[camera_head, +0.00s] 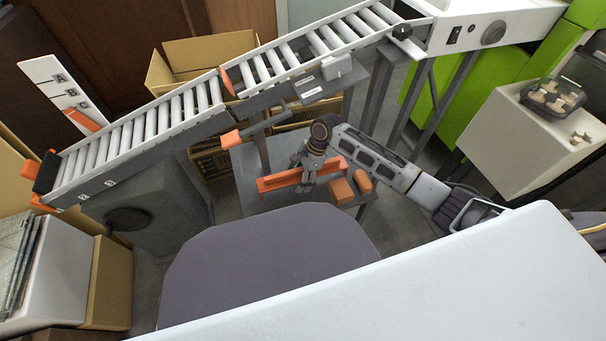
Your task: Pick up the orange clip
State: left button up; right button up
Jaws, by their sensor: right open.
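A long orange bar with upturned ends, which looks like the orange clip (279,182), lies on a low grey table (247,196) under the conveyor. My right arm comes in from the right, and my right gripper (306,186) points down over the right half of the bar. The gripper is open, and its fingers hide part of the bar. I cannot tell whether they touch it. My left gripper is not in view.
Two orange-brown blocks (341,191) sit just right of the gripper on the table. A sloped roller conveyor (180,112) runs behind, with an orange-ended handle (231,139) below it. A cardboard box (172,72) stands behind. A container of mushrooms (552,97) sits on the right.

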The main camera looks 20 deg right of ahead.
jog(key=shift+c, duration=0.4)
jog(key=c, duration=1.1)
jog(key=shift+r, duration=0.2)
